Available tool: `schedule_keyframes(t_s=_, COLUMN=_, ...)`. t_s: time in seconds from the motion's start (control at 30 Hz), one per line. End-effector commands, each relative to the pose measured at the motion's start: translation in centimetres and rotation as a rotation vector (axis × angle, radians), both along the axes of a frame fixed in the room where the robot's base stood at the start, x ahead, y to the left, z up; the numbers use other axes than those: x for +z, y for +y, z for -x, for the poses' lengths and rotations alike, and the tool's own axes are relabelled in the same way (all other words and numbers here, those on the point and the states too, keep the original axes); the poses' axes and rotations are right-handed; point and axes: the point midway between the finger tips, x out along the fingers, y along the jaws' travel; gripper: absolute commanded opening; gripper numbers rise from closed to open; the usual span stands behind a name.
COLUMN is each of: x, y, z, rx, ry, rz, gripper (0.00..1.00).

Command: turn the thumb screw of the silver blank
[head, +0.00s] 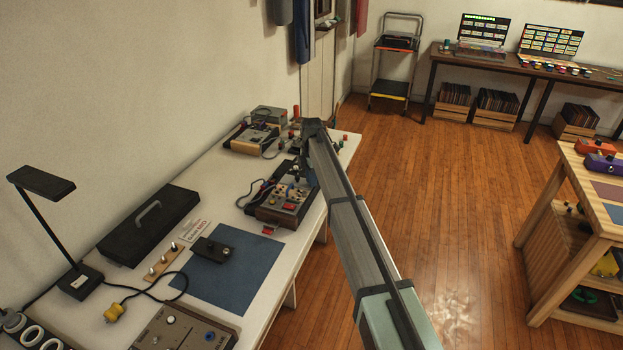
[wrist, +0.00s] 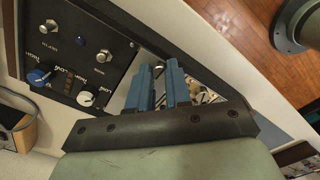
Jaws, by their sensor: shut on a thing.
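The silver blank (wrist: 147,57) is a bright plain strip beside a black panel in the wrist view, partly hidden behind my fingers. My gripper (wrist: 159,70) has its blue fingers pointing at this strip, with a narrow gap between them. It is shut on the thumb screw at the strip; the screw itself is mostly hidden between the fingertips. In the head view my gripper (head: 309,178) is at the right back part of the case with knobs (head: 275,214), and the blank cannot be made out there.
The black panel (wrist: 75,45) beside the blank carries a blue knob (wrist: 40,76), a white knob (wrist: 86,98) and small silver parts. On the table, a second case (head: 252,138) stands behind. A blue mat (head: 235,280), a black lidded box (head: 150,225) and a lamp (head: 45,185) are nearer.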

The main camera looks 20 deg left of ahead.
Motion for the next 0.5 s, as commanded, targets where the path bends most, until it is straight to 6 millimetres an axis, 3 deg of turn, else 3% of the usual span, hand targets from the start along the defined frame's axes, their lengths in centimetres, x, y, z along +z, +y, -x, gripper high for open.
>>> schedule_keyframes(t_s=0.27, x=0.01, y=0.00, z=0.00, rx=-0.024, ry=0.000, rz=0.000, gripper=0.00)
schedule_keyframes(t_s=0.5, x=0.01, y=0.00, z=0.00, rx=-0.145, ry=0.000, rz=0.000, gripper=0.00)
